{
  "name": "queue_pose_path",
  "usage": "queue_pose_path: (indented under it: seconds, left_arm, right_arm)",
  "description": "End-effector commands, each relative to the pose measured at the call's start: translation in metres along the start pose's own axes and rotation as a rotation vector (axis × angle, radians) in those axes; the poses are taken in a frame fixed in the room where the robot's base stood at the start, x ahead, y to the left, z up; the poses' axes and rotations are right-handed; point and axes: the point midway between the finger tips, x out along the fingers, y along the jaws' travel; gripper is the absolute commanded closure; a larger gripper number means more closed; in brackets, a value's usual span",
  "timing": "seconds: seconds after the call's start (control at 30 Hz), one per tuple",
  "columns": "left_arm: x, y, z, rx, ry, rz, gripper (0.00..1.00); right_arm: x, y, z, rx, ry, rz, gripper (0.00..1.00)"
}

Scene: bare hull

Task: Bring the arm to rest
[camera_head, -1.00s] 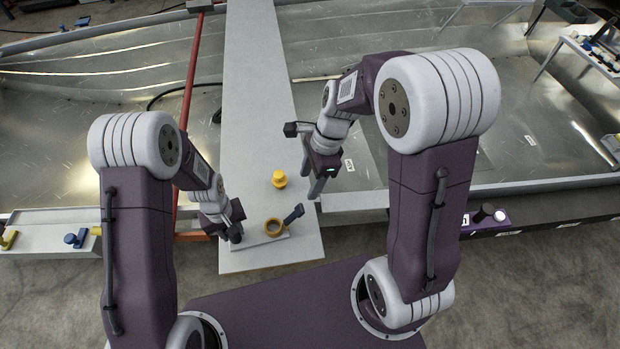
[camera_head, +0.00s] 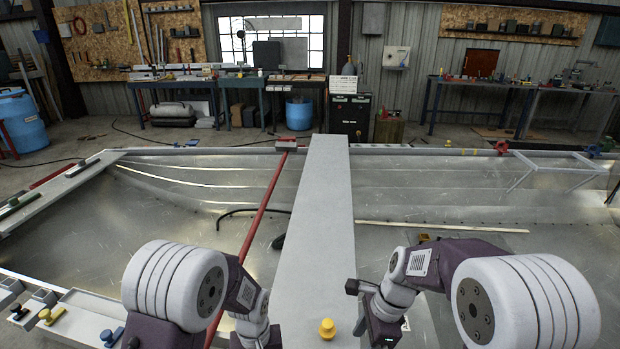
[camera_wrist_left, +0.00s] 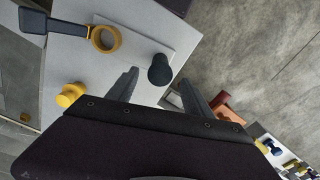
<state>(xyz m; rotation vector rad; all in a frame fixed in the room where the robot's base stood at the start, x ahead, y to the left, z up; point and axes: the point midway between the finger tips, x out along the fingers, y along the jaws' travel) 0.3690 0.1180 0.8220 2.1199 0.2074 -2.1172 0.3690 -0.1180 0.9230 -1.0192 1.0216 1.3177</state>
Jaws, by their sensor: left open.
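My left gripper (camera_wrist_left: 160,88) is open, its two dark fingers apart over the plank in the left wrist view. A dark round-topped peg (camera_wrist_left: 160,70) shows near the gap between the fingertips; I cannot tell whether they touch it. In the head view my left wrist (camera_head: 255,330) is cut off by the bottom edge.
A grey plank (camera_head: 325,220) spans the metal hull (camera_head: 430,205). A yellow knob (camera_head: 327,328) stands on it. In the left wrist view an ochre ring (camera_wrist_left: 105,38) and a dark-headed tool (camera_wrist_left: 33,19) lie on a pale plate. Workbenches stand far back.

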Motion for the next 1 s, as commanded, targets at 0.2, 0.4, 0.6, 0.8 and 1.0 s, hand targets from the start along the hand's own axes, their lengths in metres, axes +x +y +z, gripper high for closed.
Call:
queue_pose_path:
  seconds: [0.2, 0.4, 0.6, 0.8, 1.0]
  left_arm:
    - [-0.037, 0.000, 0.000, 0.000, 0.002, 0.001, 0.41]
    - [-0.045, -0.001, 0.000, -0.004, -0.001, 0.000, 0.41]
    - [-0.108, -0.040, 0.003, -0.105, 0.091, 0.036, 0.41]
    - [-0.117, -0.074, 0.057, 0.013, 0.110, 0.036, 0.41]
    - [-0.107, -0.076, 0.072, 0.149, 0.097, 0.029, 0.41]
  right_arm:
    - [0.000, 0.000, 0.000, 0.000, 0.000, 0.000, 0.45]
    - [-0.001, 0.000, 0.000, 0.000, 0.000, 0.000, 0.45]
    - [-0.035, 0.031, -0.005, -0.114, 0.052, -0.024, 0.45]
    - [-0.027, 0.083, -0.045, -0.949, 0.211, 0.037, 0.45]
    - [-0.020, 0.086, -0.057, -1.473, 0.266, 0.094, 0.45]
